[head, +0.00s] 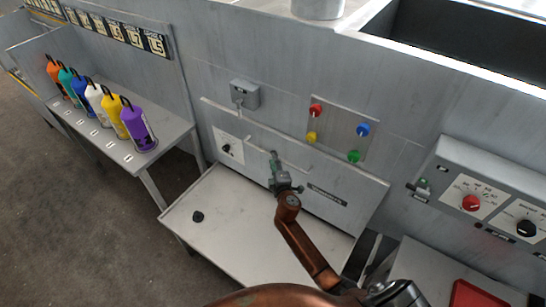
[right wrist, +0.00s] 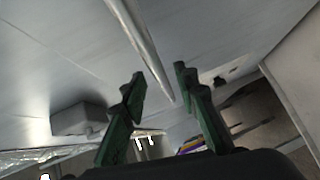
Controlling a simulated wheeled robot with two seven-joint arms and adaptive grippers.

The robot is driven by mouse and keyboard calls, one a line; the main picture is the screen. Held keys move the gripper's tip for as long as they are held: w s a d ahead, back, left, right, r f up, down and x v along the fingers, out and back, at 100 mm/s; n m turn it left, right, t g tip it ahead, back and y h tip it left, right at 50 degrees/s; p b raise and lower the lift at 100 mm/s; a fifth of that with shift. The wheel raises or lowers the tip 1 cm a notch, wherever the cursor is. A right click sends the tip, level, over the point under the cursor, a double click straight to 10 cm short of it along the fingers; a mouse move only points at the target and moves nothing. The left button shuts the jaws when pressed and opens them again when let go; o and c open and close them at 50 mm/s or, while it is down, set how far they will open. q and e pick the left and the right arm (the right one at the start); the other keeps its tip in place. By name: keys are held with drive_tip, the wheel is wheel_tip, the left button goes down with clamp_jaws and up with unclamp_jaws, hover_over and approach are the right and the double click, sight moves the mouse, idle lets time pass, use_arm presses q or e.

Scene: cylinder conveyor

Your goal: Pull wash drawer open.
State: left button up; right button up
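In the head view a wide grey drawer-like front (head: 345,190) with a raised top edge is set in the grey wall unit. It has a dark label strip that I cannot read. My right gripper (head: 275,158) is close to its top edge. In the right wrist view my right gripper (right wrist: 163,85) has its green fingers apart. My left gripper is not in view.
A grey box (head: 245,95) and a panel of coloured buttons (head: 340,130) are above. Several bottles (head: 138,125) stand on a left bench. A control box (head: 490,195) is right.

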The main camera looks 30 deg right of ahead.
drive_tip(key=shift+x, duration=1.1)
drive_tip(key=shift+w+d, duration=0.15)
drive_tip(key=shift+w, duration=0.05)
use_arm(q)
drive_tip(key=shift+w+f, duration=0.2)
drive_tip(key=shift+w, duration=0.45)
use_arm(e)
clamp_jaws()
drive_tip(key=shift+f, duration=0.1)
